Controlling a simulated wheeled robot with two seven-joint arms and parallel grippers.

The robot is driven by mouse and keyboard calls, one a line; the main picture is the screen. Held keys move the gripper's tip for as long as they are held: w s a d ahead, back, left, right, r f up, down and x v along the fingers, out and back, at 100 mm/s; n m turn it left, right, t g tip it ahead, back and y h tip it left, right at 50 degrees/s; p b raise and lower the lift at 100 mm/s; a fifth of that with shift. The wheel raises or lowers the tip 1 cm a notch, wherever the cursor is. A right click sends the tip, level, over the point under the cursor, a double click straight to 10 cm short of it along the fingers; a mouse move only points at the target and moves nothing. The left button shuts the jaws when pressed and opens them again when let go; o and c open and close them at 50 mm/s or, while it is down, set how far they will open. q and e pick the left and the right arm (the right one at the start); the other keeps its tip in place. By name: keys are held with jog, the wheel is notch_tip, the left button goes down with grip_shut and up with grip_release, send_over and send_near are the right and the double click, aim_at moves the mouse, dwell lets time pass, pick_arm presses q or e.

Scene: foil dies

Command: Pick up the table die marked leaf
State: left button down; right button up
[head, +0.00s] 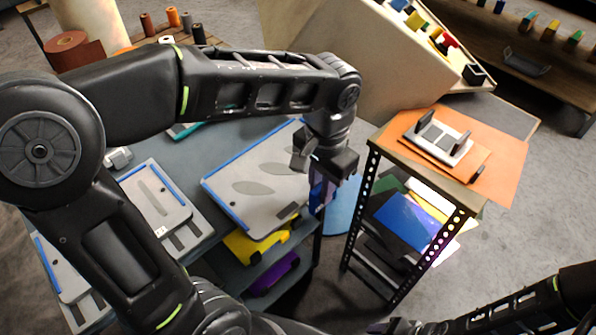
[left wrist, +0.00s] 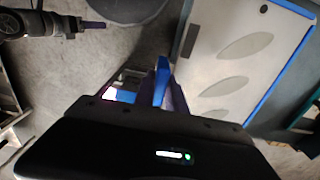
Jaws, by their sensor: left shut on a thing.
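The die marked leaf is a grey plate (head: 245,165) with blue edge strips and several leaf-shaped outlines. It lies at the right end of the blue-grey table in the head view, and its face fills the upper right of the left wrist view (left wrist: 215,75). My left gripper (head: 322,190) is at the plate's right edge, pointing down. It is shut on a blue part (left wrist: 162,82) at that edge, seen between its fingers in the left wrist view. The grip is partly hidden in the head view. My right gripper (left wrist: 92,25) is away from the die; its jaw gap is unclear.
Another grey die (head: 150,203) lies to the left on the table. Yellow (head: 255,245) and purple (head: 272,275) things sit on shelves below. A perforated-leg stand (head: 462,200) with a white-based device (head: 437,140) is close on the right. Grey floor lies between.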

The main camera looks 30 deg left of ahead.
pick_arm(q)
jog(key=shift+s+d, duration=0.2)
jog(key=shift+d, duration=0.5)
jog(key=shift+s+d, duration=0.2)
jog(key=shift+d, duration=0.5)
jog(key=shift+r, duration=0.1)
